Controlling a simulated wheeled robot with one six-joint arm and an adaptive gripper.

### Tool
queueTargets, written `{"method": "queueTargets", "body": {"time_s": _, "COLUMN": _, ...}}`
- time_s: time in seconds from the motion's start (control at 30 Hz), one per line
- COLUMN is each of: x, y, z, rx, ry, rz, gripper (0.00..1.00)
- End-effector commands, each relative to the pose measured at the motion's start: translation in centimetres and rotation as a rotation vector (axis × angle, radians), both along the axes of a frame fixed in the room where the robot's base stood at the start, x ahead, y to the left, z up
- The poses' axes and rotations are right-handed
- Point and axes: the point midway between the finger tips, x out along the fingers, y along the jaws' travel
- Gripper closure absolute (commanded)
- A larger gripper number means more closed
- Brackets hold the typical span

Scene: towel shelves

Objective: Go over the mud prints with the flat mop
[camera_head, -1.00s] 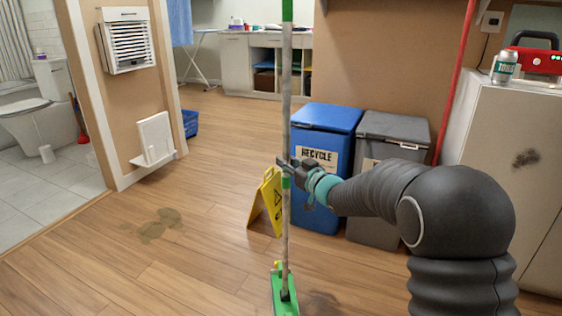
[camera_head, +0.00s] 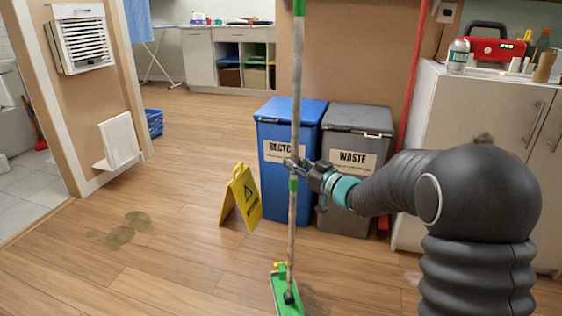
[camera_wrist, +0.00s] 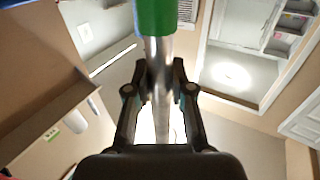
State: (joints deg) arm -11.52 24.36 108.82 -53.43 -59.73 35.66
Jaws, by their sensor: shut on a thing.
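My gripper (camera_head: 304,170) is shut on the pole of the flat mop (camera_head: 294,210), which stands nearly upright in front of the bins. In the wrist view my gripper (camera_wrist: 161,88) has its fingers on both sides of the metal pole, just below a green sleeve (camera_wrist: 156,15). The mop's green flat head (camera_head: 286,292) is low on the wood floor at the bottom of the head view. Brown mud prints (camera_head: 127,229) lie on the floor to the left of the mop head. A darker smudge shows on the floor just right of the head.
A yellow wet-floor sign (camera_head: 241,197) stands just behind the mop. A blue recycle bin (camera_head: 272,190) and a grey waste bin (camera_head: 345,195) stand behind it. A cabinet (camera_head: 460,120) is at right. Open floor lies at left.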

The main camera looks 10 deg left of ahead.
Motion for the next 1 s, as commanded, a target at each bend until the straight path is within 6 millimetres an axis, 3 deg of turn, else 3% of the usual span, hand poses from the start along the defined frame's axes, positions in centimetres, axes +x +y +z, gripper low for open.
{"method": "queueTargets", "body": {"time_s": 0.1, "x": -0.1, "y": -1.7, "z": -0.1, "rx": -0.004, "ry": 0.0, "rz": -0.002, "gripper": 1.0}}
{"method": "queueTargets", "body": {"time_s": 0.37, "x": -0.2, "y": -3.2, "z": -0.3, "rx": -0.006, "ry": 0.003, "rz": -0.002, "gripper": 1.0}}
{"method": "queueTargets", "body": {"time_s": 0.8, "x": -0.7, "y": -9.6, "z": -0.5, "rx": -0.01, "ry": 0.011, "rz": -0.004, "gripper": 1.0}}
{"method": "queueTargets", "body": {"time_s": 1.0, "x": -0.9, "y": -10.7, "z": -0.6, "rx": -0.009, "ry": 0.011, "rz": -0.002, "gripper": 1.0}}
